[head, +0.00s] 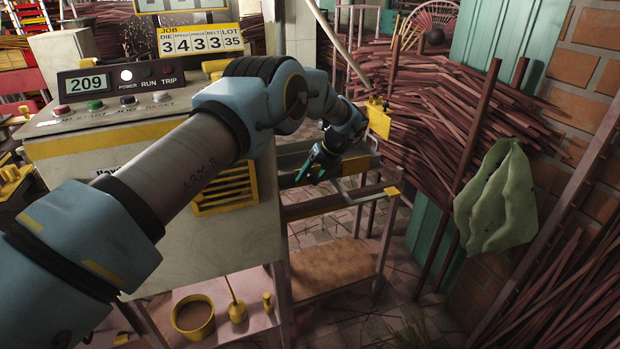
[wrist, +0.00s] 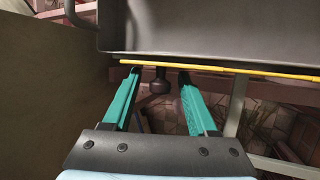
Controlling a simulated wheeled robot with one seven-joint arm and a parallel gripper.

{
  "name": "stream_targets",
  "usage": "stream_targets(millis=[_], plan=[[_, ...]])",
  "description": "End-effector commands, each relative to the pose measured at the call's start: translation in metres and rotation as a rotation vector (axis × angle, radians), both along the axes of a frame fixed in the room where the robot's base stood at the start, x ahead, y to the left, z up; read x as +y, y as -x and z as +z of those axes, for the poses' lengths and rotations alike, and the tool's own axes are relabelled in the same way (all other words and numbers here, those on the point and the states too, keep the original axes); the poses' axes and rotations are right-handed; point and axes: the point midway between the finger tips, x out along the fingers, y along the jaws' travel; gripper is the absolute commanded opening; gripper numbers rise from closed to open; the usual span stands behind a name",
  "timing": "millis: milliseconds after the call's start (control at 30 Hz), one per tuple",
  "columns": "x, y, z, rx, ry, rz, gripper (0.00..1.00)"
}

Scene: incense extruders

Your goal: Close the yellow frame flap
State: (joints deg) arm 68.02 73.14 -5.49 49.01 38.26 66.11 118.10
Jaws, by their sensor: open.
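My gripper (head: 310,174) is at the end of my arm, beside the right side of the extruder machine, its teal fingers pointing down. In the wrist view my gripper (wrist: 160,72) is open, its fingers apart. A grey panel with a thin yellow edge (wrist: 235,70) spans just beyond the fingertips; it may be the yellow frame flap, but I cannot tell for sure. A dark round knob (wrist: 160,83) shows between the fingers, not gripped. In the head view a yellow plate (head: 379,119) stands behind my wrist. My arm hides part of the frame.
The machine body (head: 235,225) with a yellow vent stands close left of my gripper. A metal frame rail (head: 330,205) runs below it, above a low brown shelf (head: 335,265). Bundles of sticks (head: 430,100) are piled behind. A green cloth (head: 497,200) hangs at right.

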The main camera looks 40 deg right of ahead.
Motion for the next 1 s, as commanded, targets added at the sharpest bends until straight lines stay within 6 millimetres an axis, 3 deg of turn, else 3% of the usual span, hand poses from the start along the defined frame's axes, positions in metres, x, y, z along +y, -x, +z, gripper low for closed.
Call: stream_targets(millis=[267, 700, 1000], plan=[[-0.004, 0.008, 0.014, 0.000, 0.001, -0.001, 0.59], [-0.020, 0.043, 0.083, 0.000, 0.002, -0.001, 0.59], [-0.022, 0.048, 0.094, 0.001, 0.000, 0.000, 0.59]])
